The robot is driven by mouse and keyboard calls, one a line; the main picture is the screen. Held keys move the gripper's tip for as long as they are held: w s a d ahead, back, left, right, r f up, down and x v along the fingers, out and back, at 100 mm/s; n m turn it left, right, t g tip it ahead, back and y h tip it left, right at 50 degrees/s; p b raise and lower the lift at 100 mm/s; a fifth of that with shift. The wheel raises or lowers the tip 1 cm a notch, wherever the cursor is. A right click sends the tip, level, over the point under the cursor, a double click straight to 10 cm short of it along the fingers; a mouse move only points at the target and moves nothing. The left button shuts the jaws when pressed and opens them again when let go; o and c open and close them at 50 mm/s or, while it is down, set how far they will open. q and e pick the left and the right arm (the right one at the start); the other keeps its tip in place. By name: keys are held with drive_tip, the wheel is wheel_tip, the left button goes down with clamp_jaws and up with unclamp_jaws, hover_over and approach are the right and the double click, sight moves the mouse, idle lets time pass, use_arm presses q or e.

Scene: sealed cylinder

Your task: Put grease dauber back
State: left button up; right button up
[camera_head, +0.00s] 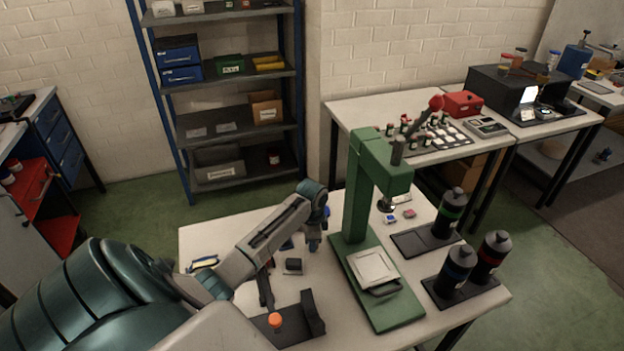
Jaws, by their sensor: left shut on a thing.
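My left arm reaches over the near table (222,240), and its wrist bends down behind the forearm. I cannot tell whether the dauber touches the holder. My right gripper is out of view.
A green press (357,190) with a pale plate (375,268) stands right of the holder. Black bottles (454,275) stand on dark mats at the right. A small dark block (293,265) and a yellow-and-blue item (203,262) lie near my forearm. Shelves (230,130) stand behind.

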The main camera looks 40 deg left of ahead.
use_arm(q)
drive_tip(key=o, duration=1)
drive_tip(key=shift+f, duration=0.1)
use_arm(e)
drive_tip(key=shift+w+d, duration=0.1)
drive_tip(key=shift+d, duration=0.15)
use_arm(q)
drive_tip(key=shift+r, duration=0.45)
wheel_tip(320, 180, up, 10)
drive_tip(key=b, duration=0.3)
drive_tip(key=shift+r, duration=0.7)
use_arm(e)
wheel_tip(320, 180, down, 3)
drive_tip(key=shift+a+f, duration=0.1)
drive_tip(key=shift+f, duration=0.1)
